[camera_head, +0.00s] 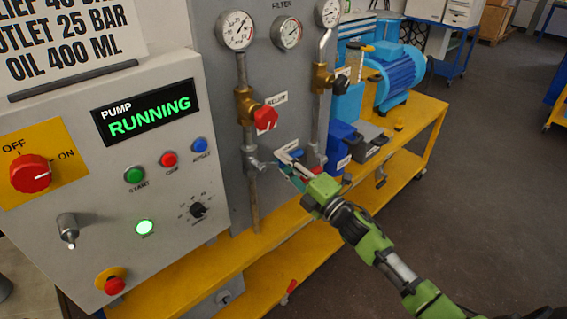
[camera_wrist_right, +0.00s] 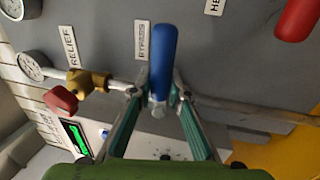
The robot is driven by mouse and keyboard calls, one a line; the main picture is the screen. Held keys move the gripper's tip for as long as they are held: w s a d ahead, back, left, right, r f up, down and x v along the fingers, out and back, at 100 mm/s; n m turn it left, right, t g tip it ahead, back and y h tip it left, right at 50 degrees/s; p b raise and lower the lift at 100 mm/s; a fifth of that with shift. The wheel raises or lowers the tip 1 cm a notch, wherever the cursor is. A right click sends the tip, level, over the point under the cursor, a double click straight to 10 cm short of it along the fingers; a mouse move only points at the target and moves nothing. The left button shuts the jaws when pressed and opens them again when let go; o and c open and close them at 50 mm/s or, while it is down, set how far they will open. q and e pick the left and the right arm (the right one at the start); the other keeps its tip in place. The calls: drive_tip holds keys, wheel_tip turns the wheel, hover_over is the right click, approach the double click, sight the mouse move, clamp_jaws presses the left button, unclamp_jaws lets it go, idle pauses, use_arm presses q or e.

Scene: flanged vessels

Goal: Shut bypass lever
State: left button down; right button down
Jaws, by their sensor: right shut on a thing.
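The bypass lever is a blue-handled lever (camera_wrist_right: 163,55) in the middle of the right wrist view, beside a BYPASS label (camera_wrist_right: 142,40) on the grey panel. My right gripper (camera_wrist_right: 157,90) has its two fingers on either side of the lever's lower end and is shut on it. In the head view my right gripper (camera_head: 290,168) reaches the pipework at the lower part of the panel, and its fingers partly hide the lever there. My left gripper is not in view.
A red relief knob (camera_head: 266,118) on a brass valve sits above my gripper. Another red handle (camera_wrist_right: 298,18) is at the wrist view's top right. The control box (camera_head: 150,160) reads PUMP RUNNING. A yellow bench (camera_head: 215,262) lies below; open floor is at right.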

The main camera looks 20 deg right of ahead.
drive_tip(key=c, duration=1.9)
unclamp_jaws()
drive_tip(key=shift+r, duration=0.1)
drive_tip(key=shift+s+d+f, duration=0.1)
drive_tip(key=shift+s+f, duration=0.1)
drive_tip(key=shift+s, duration=0.1)
drive_tip(key=v, duration=1.1)
drive_tip(key=shift+s, duration=0.2)
drive_tip(key=shift+d, duration=0.1)
